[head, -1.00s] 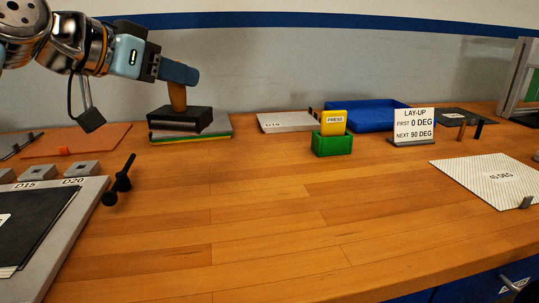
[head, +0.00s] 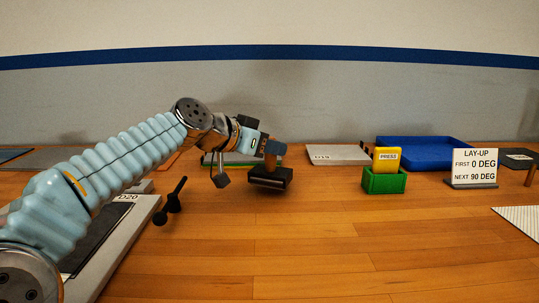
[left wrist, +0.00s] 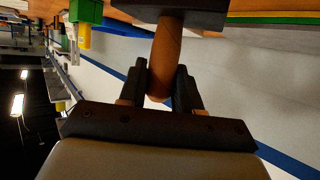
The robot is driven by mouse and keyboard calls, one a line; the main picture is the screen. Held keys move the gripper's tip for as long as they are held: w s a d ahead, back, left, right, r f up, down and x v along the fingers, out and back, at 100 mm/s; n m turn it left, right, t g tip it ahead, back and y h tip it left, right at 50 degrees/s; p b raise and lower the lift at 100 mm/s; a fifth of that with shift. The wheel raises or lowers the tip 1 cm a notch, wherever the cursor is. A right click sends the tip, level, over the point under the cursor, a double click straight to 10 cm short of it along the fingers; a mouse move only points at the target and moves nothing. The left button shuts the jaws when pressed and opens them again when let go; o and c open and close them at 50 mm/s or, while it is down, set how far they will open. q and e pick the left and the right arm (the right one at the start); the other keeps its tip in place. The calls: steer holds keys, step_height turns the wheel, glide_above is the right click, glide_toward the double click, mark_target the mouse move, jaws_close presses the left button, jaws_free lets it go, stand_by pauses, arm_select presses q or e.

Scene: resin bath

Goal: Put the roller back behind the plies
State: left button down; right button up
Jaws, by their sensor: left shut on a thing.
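My left gripper (head: 263,146) is shut on the upright wooden handle (head: 270,160) of a tool with a wide black head (head: 270,179), which I take for the roller. The handle also shows between the fingers in the left wrist view (left wrist: 166,55). The head appears low over the bench, in front of the green-edged stack (head: 232,161); I cannot tell whether it touches the wood. Dark plies (head: 92,240) lie on the grey D20 plate (head: 130,225) at left, partly hidden by my arm. A pale ply (head: 520,222) shows at the right edge. My right gripper is not in view.
A green holder (head: 384,182) with a yellow PRESS card, a blue tray (head: 430,152) and the LAY-UP sign (head: 475,166) stand to the right. The front middle bench is clear.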

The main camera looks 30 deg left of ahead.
arm_select(q)
steer(key=shift+s+f, duration=0.15)
steer(key=shift+f, duration=0.6)
steer(key=shift+f, duration=0.2)
steer(key=c, duration=0.8)
jaws_free()
steer(key=shift+r, duration=0.15)
steer(key=shift+s+r, duration=0.1)
steer(key=shift+r, duration=0.05)
steer(key=b+v, duration=0.1)
steer(key=v, duration=1)
steer(key=shift+s+a, duration=0.15)
steer(key=shift+s, duration=0.2)
